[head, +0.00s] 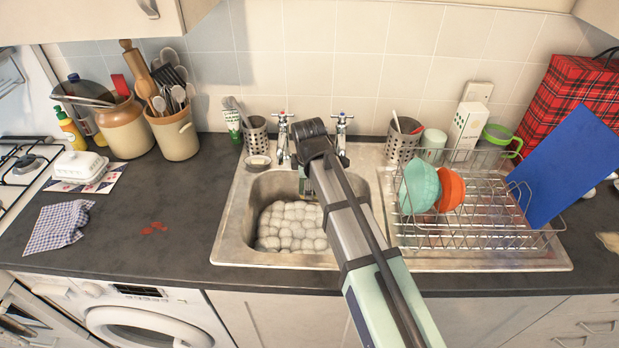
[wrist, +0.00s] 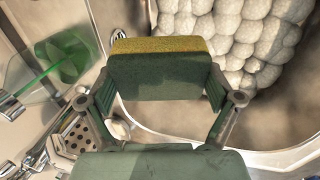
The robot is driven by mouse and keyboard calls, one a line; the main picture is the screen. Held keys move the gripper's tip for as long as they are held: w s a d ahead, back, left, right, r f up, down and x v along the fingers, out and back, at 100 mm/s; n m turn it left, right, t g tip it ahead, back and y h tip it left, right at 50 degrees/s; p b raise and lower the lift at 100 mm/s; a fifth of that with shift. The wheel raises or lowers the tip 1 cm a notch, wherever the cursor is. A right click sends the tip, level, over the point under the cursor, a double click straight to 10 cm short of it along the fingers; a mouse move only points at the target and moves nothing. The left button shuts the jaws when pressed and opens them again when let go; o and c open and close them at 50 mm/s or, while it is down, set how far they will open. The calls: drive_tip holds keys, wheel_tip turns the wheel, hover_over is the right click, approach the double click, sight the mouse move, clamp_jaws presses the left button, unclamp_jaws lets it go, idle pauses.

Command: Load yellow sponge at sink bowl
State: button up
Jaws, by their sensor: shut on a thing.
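A sponge with a yellow layer and a dark green layer (wrist: 158,46) is held between the fingers of my gripper (wrist: 160,88) in the wrist view. The gripper is shut on it. The steel sink bowl (head: 229,222) is in the middle of the counter in the head view, with pale foam bubbles (head: 290,228) in it. My gripper is over the back part of the bowl, near the taps, largely hidden behind my arm in the head view. In the wrist view the bubbles (wrist: 250,35) show beyond and to the right of the sponge, with the bowl's rim curving at the lower right.
Taps (head: 282,130) stand behind the bowl, with a perforated steel cup (head: 257,134) at left. A wire dish rack (head: 470,236) with a teal bowl (head: 420,188), an orange bowl (head: 450,190) and a blue board (head: 566,165) is at right. The left counter has free room.

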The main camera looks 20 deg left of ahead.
drive_tip(key=shift+f+b, duration=2.65)
drive_tip(key=shift+f, duration=4.05)
drive_tip(key=shift+r+p, duration=5.85)
drive_tip(key=shift+r, duration=3.2)
drive_tip(key=shift+r, duration=0.15)
drive_tip(key=shift+r+p, duration=1.25)
drive_tip(key=shift+r, duration=0.6)
